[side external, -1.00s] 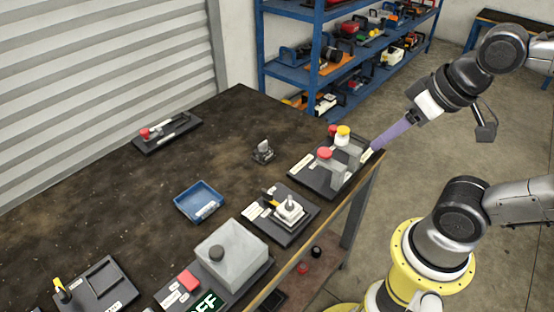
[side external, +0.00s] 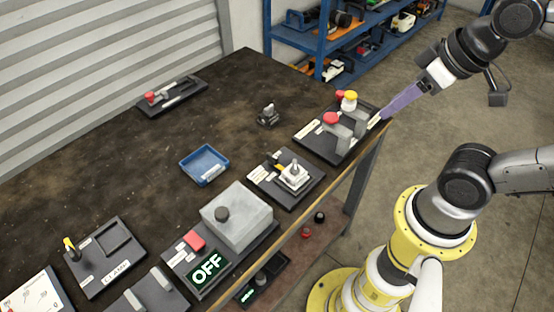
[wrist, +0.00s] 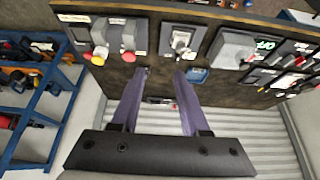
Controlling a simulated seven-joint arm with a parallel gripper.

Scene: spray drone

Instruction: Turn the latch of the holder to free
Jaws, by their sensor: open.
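A black plate (side external: 262,186) with a white square part (side external: 293,175) and a small yellow-and-black lever (side external: 276,164) sits near the bench's right edge. It looks like the holder with its latch, but its labels are too small to read. In the wrist view the white part (wrist: 181,41) is at top centre; the lever's angle is unclear there. My gripper (side external: 384,116) has purple fingers and is beside the far right corner of the bench, by the plate with red and yellow knobs. In the wrist view my gripper (wrist: 161,74) is open, with nothing between its fingers.
The knob plate (side external: 318,146) has upright grey levers close to my fingers. A grey box (side external: 245,222) with an OFF display, a blue tray (side external: 205,164) and a CLAMP plate (side external: 125,272) are on the bench (side external: 120,170). Blue shelves (side external: 290,40) stand behind.

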